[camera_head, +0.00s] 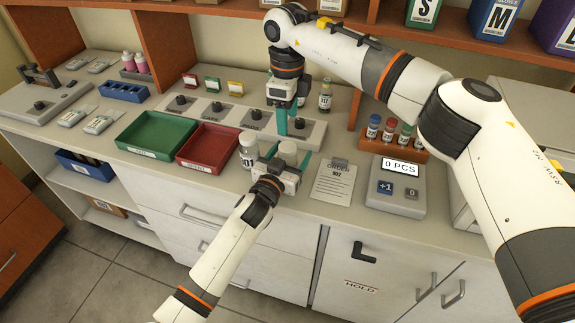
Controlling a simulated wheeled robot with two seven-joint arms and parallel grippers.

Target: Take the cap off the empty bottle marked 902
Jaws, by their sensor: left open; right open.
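A white-capped bottle (288,148) stands on the counter at my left gripper; its label is hidden, so I cannot read a number on it. My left gripper (286,160) is open, with its teal fingers reaching to either side of this bottle. My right gripper (290,118) is open and empty, pointing down behind and above the bottle, over the grey panel. Another white-capped bottle (248,145) stands just left of my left gripper; its label is only partly readable. An order sheet (333,184) reading 902 lies to the right.
A grey panel (212,112) with several black knobs lies behind. Green (156,134) and red (208,148) trays are to the left. A small labelled bottle (325,97) stands behind. A tube rack (385,143) and a counter display (398,187) reading 0 PCS are to the right.

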